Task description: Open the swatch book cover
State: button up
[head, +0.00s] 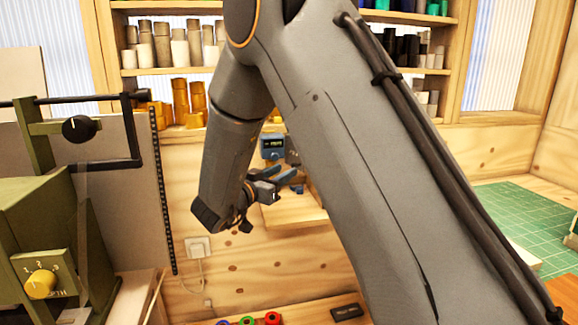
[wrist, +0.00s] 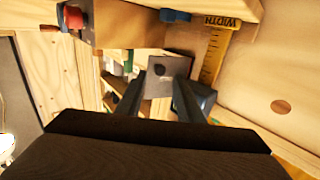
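I cannot make out a swatch book or its cover in either view. My gripper (head: 291,178) hangs in front of the wooden back wall, near a small wooden shelf (head: 295,215). In the wrist view my gripper (wrist: 163,82) shows two dark fingers spread apart with nothing held between them. A blue-grey box shape (wrist: 205,98) is partly hidden behind the right finger. My arm covers much of the middle of the head view.
A green machine (head: 45,225) with a yellow knob stands at left. Shelves of foil rolls (head: 185,52) line the back. A green cutting mat (head: 525,225) lies at right. Coloured rolls (head: 248,321) sit at the bottom. A yellow "WIDTH" ruler (wrist: 215,50) shows in the wrist view.

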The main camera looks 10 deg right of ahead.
aim_at(291, 154)
jog(key=shift+p+x, duration=0.45)
jog(key=shift+x, duration=1.65)
jog(key=shift+c, duration=0.6)
grip_shut()
